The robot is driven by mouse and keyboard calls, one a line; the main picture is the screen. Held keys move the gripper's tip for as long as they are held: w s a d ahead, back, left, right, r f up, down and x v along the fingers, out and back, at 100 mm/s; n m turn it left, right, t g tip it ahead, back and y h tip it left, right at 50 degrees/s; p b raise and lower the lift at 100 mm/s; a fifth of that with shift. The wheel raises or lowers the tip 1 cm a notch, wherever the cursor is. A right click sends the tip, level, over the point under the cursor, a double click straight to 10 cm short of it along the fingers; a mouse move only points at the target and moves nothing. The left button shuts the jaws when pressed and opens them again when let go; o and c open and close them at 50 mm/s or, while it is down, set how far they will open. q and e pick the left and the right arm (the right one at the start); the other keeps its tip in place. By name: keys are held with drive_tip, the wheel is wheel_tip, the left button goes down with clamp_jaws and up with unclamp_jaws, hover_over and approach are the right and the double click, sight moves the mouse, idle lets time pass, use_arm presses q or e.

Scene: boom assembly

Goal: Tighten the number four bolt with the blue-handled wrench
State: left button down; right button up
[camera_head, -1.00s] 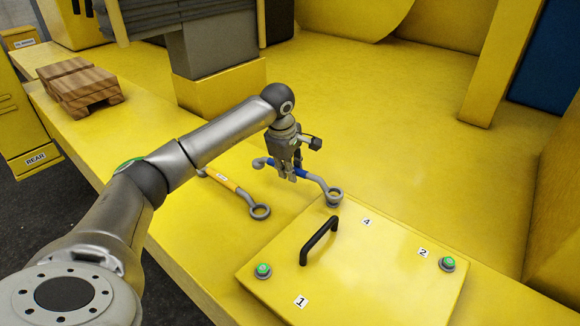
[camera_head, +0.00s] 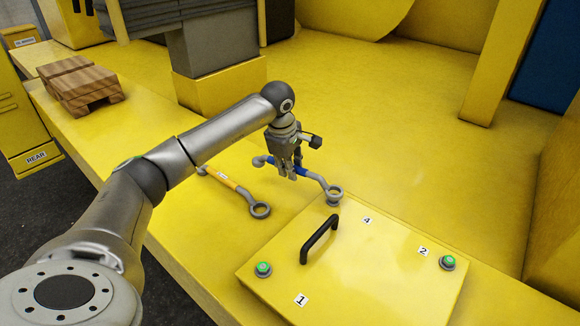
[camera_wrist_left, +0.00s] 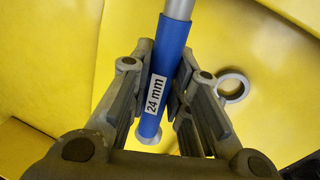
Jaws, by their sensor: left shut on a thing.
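The blue-handled wrench (camera_head: 304,173) is in my left gripper (camera_head: 288,172). In the left wrist view its blue handle (camera_wrist_left: 168,65), labelled "24 mm", runs between the two fingers (camera_wrist_left: 160,100). The ring end of the wrench is over the far left edge of the yellow panel (camera_head: 370,265), near the corner by the "4" label (camera_head: 367,220). The ring hides that corner, so I cannot tell whether it sits around the number four bolt. My right gripper is not in view.
A yellow-handled wrench (camera_head: 226,181) lies to the left. The panel has a black handle (camera_head: 319,240) and green-topped bolts near "1" (camera_head: 263,269) and "2" (camera_head: 447,263). A wooden pallet (camera_head: 82,87) sits at the back left. The deck behind is clear.

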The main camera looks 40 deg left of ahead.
use_arm(q)
drive_tip(key=shift+f, duration=0.15)
drive_tip(key=shift+f+b, duration=0.65)
drive_tip(key=shift+f, duration=0.25)
drive_tip(key=shift+w, duration=0.1)
idle(0.3)
drive_tip(key=shift+w+m, duration=0.35)
drive_tip(key=shift+m, duration=0.05)
drive_tip(key=shift+w, duration=0.1)
drive_tip(key=shift+w+m, duration=0.3)
drive_tip(key=shift+m, duration=0.1)
idle(0.4)
drive_tip(key=shift+w+m+b, duration=0.3)
drive_tip(key=shift+w, duration=0.1)
